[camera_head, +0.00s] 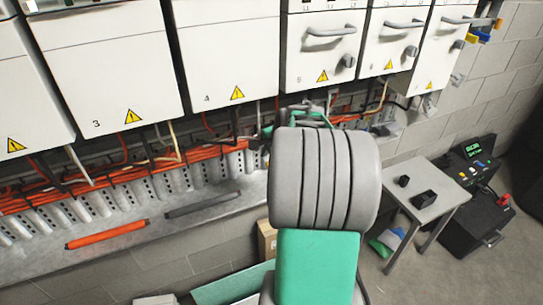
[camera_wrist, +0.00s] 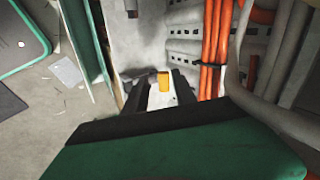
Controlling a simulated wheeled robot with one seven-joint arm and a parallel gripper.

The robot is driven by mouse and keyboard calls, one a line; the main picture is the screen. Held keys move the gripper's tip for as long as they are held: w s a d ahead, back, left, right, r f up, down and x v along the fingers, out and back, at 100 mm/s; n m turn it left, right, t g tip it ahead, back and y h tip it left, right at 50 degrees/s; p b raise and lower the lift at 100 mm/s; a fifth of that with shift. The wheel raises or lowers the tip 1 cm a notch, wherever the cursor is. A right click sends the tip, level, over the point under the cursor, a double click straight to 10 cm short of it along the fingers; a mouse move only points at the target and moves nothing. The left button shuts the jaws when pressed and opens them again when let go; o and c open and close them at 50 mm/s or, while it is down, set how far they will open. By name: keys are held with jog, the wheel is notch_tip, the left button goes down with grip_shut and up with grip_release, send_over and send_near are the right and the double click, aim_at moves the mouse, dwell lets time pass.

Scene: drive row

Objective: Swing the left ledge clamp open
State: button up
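My gripper (camera_wrist: 160,88) shows in the wrist view as two dark fingers with a gap between them, pointing at the grey ledge (camera_wrist: 152,45). A small orange-yellow block (camera_wrist: 163,81) sits between the fingertips. It may be part of a ledge clamp, but I cannot tell. I cannot tell whether the fingers touch it. A dark piece lies by the left fingertip. In the head view my grey and green arm covers most of the gripper and the ledge around it. No ledge clamp can be clearly made out there.
Orange cables (camera_wrist: 216,45) and grey conduits run close to the right of my gripper in the wrist view. In the head view, cabinet drawers (camera_head: 228,55) hang above the ledge. An orange bar (camera_head: 107,234) and a grey bar (camera_head: 202,204) lie along it. A small table (camera_head: 433,205) stands right.

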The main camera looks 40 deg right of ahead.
jog(key=shift+m, duration=0.9)
jog(key=w+d+f, duration=0.1)
jog(key=f, duration=0.1)
jog(key=w+d+f+p, duration=0.1)
jog(key=d+f, duration=0.1)
jog(key=w+d+f, duration=0.1)
jog(key=f, duration=0.1)
jog(key=shift+w+d+f, duration=0.35)
jog(key=shift+f, duration=0.05)
jog(key=shift+c, duration=0.5)
grip_shut()
